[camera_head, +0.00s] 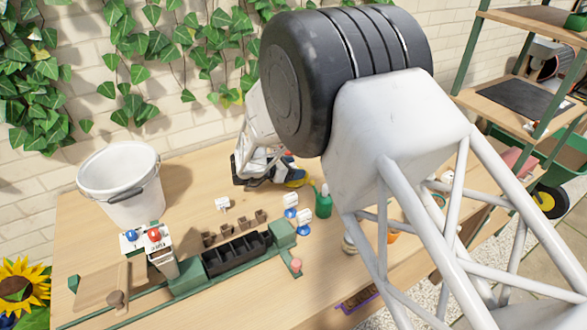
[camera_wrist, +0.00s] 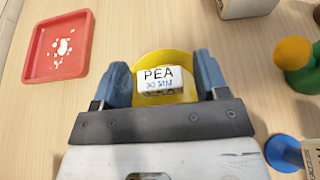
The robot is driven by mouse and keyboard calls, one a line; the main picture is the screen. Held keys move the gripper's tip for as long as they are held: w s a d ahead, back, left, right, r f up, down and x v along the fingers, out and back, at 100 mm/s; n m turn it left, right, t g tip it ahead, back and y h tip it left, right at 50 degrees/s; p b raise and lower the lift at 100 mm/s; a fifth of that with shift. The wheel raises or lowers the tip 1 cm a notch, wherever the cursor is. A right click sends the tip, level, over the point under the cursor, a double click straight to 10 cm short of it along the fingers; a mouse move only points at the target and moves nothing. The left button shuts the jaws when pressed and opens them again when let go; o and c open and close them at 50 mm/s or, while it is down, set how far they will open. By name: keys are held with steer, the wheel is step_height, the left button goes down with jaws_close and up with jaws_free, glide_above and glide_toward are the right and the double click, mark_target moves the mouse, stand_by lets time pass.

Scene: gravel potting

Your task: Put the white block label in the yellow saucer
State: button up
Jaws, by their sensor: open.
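The white block label (camera_wrist: 160,79), printed "PEA 30 MM", shows in the wrist view between my gripper's blue fingers. It appears to lie in the yellow saucer (camera_wrist: 152,57), whose rim shows behind and around it. My gripper (camera_wrist: 164,80) is open, with a small gap between each finger and the block. In the head view, the yellow saucer (camera_head: 300,181) shows only in part beside my gripper (camera_head: 287,178). The block is not clearly visible there.
A red square tray (camera_wrist: 59,46) lies left of the saucer in the wrist view. A green item with an orange top (camera_wrist: 295,62) and a blue-based item (camera_wrist: 281,152) stand right. A white bucket (camera_head: 122,185) and a green-ended seed tray (camera_head: 187,283) stand on the bench's left.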

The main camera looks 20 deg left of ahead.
steer(key=v, duration=1.2)
steer(key=shift+r, duration=0.1)
stand_by(0.7)
steer(key=w+d+r+n+t+y, duration=0.25)
steer(key=w+d+r+n, duration=0.2)
steer(key=r, duration=0.25)
steer(key=w+d+r+n+t+y, duration=0.1)
steer(key=w+d+r+n+y, duration=0.4)
steer(key=r, duration=0.3)
steer(key=s+d+r+n+y, duration=0.55)
steer(key=d+r+n, duration=0.45)
steer(key=n, duration=0.4)
steer(key=s+d+n+g+h, duration=0.1)
steer(key=s+d+n+g, duration=0.2)
steer(key=s+d+n, duration=0.4)
steer(key=s+d+f+n+g+h, duration=0.1)
steer(key=s+d+n+g, duration=0.3)
steer(key=s, duration=1.4)
steer(key=s+d+n+g+h, duration=0.1)
steer(key=s+d+n+g, duration=0.2)
steer(key=s+d+n, duration=0.7)
steer(key=s+d, duration=0.2)
steer(key=d, duration=0.5)
steer(key=shift+s+f+h, duration=0.3)
steer(key=shift+s+f, duration=0.1)
